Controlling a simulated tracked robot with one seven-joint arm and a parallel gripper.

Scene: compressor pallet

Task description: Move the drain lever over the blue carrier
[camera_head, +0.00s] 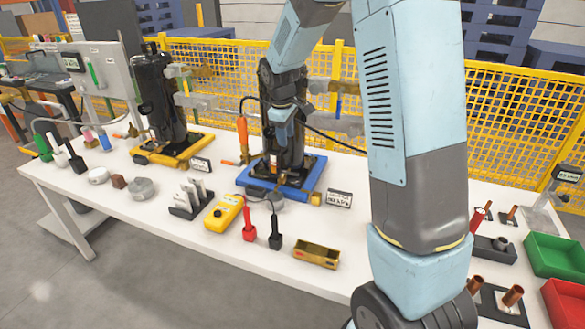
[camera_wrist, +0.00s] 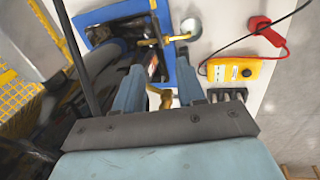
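The blue carrier (camera_head: 247,181) stands on the white table under a dark compressor; its blue rim (camera_wrist: 168,20) also shows in the wrist view. My gripper (camera_head: 284,128) is in front of the compressor's upper part, above the carrier. In the wrist view my gripper (camera_wrist: 160,68) has its two blue fingers apart. A brass piece (camera_wrist: 165,98) shows between them, partly hidden by the gripper body; I cannot tell if a finger touches it. A brass handle-like part (camera_wrist: 180,38), possibly the drain lever, lies beyond the fingertips at the carrier's edge.
A yellow meter (camera_head: 224,213) with red and black probes, a brass tray (camera_head: 317,255) and a slotted black rack (camera_head: 191,200) stand in front of the carrier. A second compressor sits on a yellow carrier (camera_head: 172,152) to the left. Yellow mesh fencing (camera_head: 510,110) runs behind.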

